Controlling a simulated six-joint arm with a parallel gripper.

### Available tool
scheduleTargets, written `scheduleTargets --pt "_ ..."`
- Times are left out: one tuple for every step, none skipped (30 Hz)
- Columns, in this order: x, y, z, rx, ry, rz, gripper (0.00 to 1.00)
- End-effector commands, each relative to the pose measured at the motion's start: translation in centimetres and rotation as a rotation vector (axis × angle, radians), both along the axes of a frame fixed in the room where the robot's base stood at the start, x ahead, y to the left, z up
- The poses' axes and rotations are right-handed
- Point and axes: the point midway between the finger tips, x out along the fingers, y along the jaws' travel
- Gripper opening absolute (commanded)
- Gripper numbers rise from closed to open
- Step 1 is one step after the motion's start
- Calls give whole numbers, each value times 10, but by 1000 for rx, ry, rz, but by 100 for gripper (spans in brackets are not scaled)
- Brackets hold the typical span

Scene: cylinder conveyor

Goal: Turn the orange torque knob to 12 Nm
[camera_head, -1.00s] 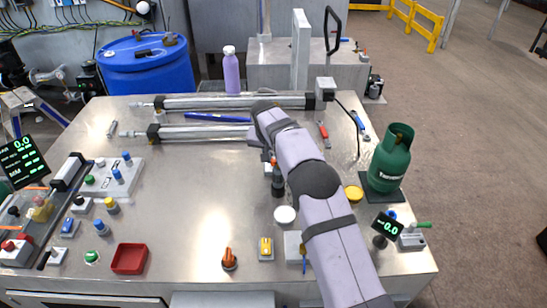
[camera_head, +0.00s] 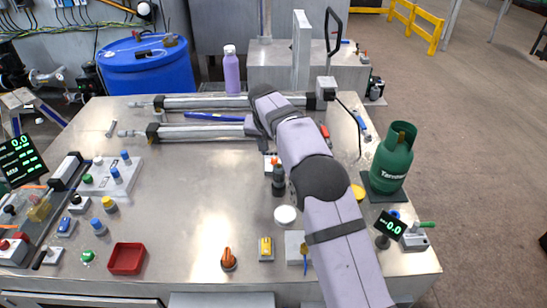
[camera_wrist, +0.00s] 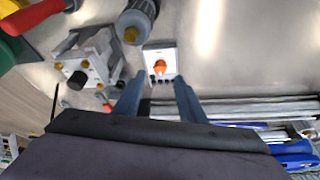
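An orange knob (camera_wrist: 160,66) sits on a small white plate (camera_wrist: 153,55) in the wrist view. My gripper (camera_wrist: 158,80) is open there, with its two blue-grey fingers apart and their tips near the plate's lower edge. I cannot tell how high the fingers are above the plate. In the head view my arm hides the gripper, and a white block (camera_head: 268,167) shows partly beside the arm.
A dark upright tool (camera_head: 278,180) stands close beside my arm. Silver cylinders (camera_head: 235,102) lie across the back. A green gas bottle (camera_head: 392,158) stands at right, a red tray (camera_head: 127,258) at front left.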

Motion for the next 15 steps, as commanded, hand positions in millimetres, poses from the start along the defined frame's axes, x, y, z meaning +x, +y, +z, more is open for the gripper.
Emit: scheduleTargets --pt "-2 1 5 0 -2 0 37" --pt "-4 2 8 1 -1 0 37" --pt "-5 2 12 0 -1 1 37" --pt "-6 2 14 0 -1 1 37" --pt "-7 3 16 0 -1 1 37" --pt "-8 3 19 0 -1 1 37" --pt "-8 3 20 0 -1 1 37" --pt "-9 3 21 1 0 1 37" --pt "-9 3 22 1 0 1 37" --pt "-9 3 23 1 0 0 37" --pt "-9 3 23 0 0 0 37" --pt "-9 3 23 0 0 0 37" --pt "-9 3 23 0 0 0 37" --pt "-9 3 23 0 0 0 37" --pt "-9 3 23 0 0 0 37"
